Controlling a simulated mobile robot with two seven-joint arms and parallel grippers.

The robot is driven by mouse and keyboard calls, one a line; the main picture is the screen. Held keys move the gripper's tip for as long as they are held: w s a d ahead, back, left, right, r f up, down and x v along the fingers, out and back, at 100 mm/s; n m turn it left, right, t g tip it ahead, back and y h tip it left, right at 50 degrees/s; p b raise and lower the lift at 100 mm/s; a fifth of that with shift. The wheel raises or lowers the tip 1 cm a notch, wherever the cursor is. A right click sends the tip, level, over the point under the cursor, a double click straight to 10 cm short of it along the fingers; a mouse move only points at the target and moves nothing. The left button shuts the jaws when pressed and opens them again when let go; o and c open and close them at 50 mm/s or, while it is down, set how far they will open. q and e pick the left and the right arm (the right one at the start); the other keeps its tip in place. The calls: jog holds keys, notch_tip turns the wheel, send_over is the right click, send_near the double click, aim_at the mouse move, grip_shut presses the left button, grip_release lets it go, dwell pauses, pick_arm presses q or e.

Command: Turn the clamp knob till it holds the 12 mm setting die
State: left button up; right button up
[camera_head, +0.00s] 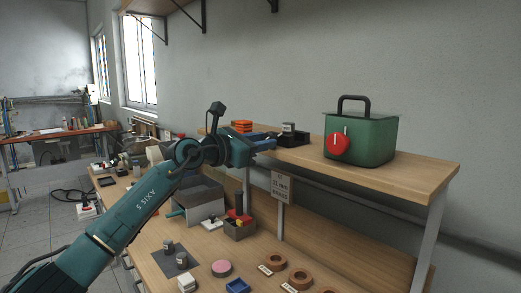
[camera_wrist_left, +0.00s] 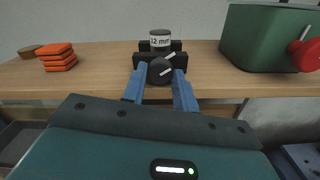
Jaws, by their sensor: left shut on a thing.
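The setting die (camera_wrist_left: 160,39), a grey cylinder with a white "12 mm" label, stands upright at the black clamp (camera_wrist_left: 176,55) on the upper shelf. Whether the clamp's jaws touch it I cannot tell. The round black clamp knob (camera_wrist_left: 160,70) has a white line slanting up to the right and faces my left wrist camera. My left gripper (camera_wrist_left: 160,85) has its blue fingers on either side of the knob and is shut on it. In the head view my left gripper (camera_head: 271,145) reaches the shelf edge by the clamp (camera_head: 294,138) and die (camera_head: 289,127). My right gripper is out of view.
A green box (camera_head: 372,138) with a red knob stands right of the clamp. Orange blocks (camera_wrist_left: 58,57) are stacked to its left. A small sign (camera_head: 282,187) hangs below the shelf edge. The lower bench holds brown rings (camera_head: 275,261) and a pink disc (camera_head: 221,268).

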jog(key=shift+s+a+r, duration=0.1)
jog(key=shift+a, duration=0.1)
pick_arm(q)
jog(key=o, duration=1)
jog(key=shift+c, duration=0.2)
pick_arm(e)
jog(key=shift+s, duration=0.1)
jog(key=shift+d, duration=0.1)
pick_arm(q)
jog(key=b+v, duration=0.3)
jog(key=v, duration=1)
jog(key=shift+b, duration=0.4)
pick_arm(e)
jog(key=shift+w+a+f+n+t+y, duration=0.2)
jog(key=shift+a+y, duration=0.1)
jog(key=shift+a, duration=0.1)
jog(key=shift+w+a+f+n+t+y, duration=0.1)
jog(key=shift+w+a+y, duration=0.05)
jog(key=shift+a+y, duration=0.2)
pick_arm(q)
jog(key=shift+s, duration=0.1)
